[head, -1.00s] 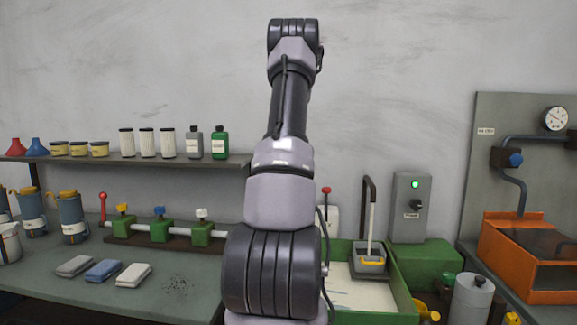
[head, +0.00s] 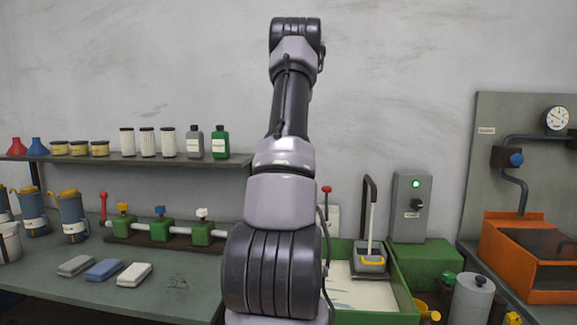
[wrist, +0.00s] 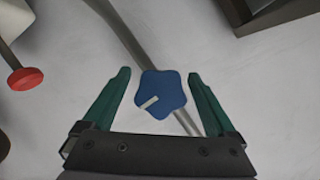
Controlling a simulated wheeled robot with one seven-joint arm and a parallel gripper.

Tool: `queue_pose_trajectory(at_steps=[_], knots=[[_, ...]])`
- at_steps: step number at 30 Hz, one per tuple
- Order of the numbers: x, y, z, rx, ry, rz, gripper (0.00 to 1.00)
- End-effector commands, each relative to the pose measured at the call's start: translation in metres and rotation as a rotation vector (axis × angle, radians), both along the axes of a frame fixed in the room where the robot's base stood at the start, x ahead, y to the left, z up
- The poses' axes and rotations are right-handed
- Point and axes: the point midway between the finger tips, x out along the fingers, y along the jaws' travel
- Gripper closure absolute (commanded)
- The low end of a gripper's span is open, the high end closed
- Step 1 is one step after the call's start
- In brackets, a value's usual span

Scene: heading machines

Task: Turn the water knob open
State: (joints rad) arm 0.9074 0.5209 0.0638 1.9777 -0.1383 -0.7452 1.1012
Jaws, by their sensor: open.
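In the wrist view a blue star-shaped knob (wrist: 162,94) with a pale mark sits in front of a grey pipe (wrist: 183,121). My gripper (wrist: 158,73) is open, with one green finger on each side of the knob. A small gap shows on each side, and the frames do not show whether the knob is level with the fingertips in depth. In the head view my gripper is hidden. A blue knob (head: 516,159) shows on the pipework of the right panel; I cannot tell whether it is the one in the wrist view.
A red round knob (wrist: 25,79) is at the left of the wrist view. In the head view a row of green valves (head: 161,230) stands on the left bench, under a shelf (head: 120,160) of bottles. A grey switch box (head: 411,215) and an orange bin (head: 520,262) are at right.

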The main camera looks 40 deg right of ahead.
Motion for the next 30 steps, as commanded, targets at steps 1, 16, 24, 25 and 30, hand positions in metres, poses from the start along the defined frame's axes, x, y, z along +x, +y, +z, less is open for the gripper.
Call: queue_pose_trajectory(at_steps=[1,16,24,25,30], knots=[[-0.004,0.002,0.002,-0.001,-0.001,-0.001,0.08],[-0.071,0.053,0.027,0.000,0.000,0.000,0.08],[-0.081,0.060,0.030,0.001,0.001,0.000,0.08],[-0.081,0.060,0.030,0.001,0.000,0.001,0.08],[-0.081,0.060,0.030,0.001,0.000,0.001,0.08]])
